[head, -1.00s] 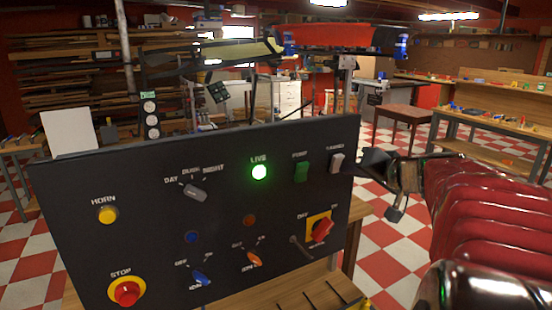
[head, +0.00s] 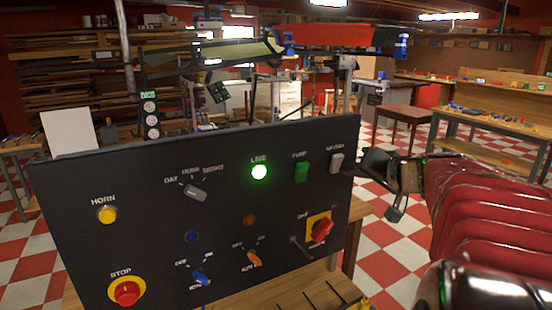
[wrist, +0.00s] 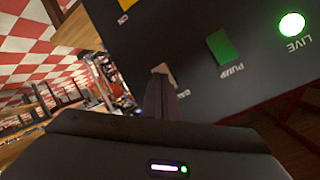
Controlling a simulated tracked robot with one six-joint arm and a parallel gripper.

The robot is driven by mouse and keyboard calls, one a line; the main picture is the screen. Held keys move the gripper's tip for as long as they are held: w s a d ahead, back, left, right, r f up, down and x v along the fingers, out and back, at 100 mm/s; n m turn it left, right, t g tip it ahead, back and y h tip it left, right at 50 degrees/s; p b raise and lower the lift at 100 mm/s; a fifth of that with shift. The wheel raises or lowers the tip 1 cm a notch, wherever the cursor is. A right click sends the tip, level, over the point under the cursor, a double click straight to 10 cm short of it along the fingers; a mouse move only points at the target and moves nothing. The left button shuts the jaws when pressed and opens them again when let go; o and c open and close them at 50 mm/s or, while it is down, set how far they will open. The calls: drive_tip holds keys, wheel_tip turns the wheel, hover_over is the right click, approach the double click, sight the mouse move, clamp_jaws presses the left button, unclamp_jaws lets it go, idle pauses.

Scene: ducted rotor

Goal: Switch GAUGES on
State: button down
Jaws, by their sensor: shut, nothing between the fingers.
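The upright black control panel (head: 130,240) fills the head view's front left. The GAUGES rocker, a small pale grey switch (head: 337,163), is at its upper right corner, right of the green PUMP rocker (head: 301,171). My gripper (head: 369,163) is shut and empty, just right of the GAUGES rocker. In the wrist view, my shut fingers (wrist: 160,90) reach toward the panel, and a pale bit of the GAUGES rocker (wrist: 166,70) shows at their tips. The fingers hide most of the rocker, so I cannot tell touching from apart. Its position is too small to read.
The LIVE lamp (head: 259,172) glows green. Below are a red rotary switch (head: 321,229) on a yellow plate, small blue and orange switches, a grey DAY/DUSK/NIGHT selector (head: 195,191), a yellow HORN button (head: 107,215) and a red STOP button (head: 127,292). Checkered floor lies to the right.

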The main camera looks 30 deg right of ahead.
drive_tip(key=shift+w, duration=0.1)
idle(0.3)
drive_tip(key=shift+w+r, duration=0.2)
drive_tip(key=shift+w, duration=0.05)
drive_tip(key=shift+w+r, duration=0.2)
drive_tip(key=shift+w, duration=0.25)
idle(1.0)
idle(0.3)
drive_tip(key=shift+s+f, duration=0.35)
drive_tip(key=shift+s, duration=0.5)
drive_tip(key=s, duration=0.1)
drive_tip(key=s+f, duration=0.1)
drive_tip(key=s, duration=0.1)
drive_tip(key=s+f, duration=0.1)
drive_tip(key=shift+s+f, duration=0.1)
drive_tip(key=shift+s, duration=0.15)
idle(0.5)
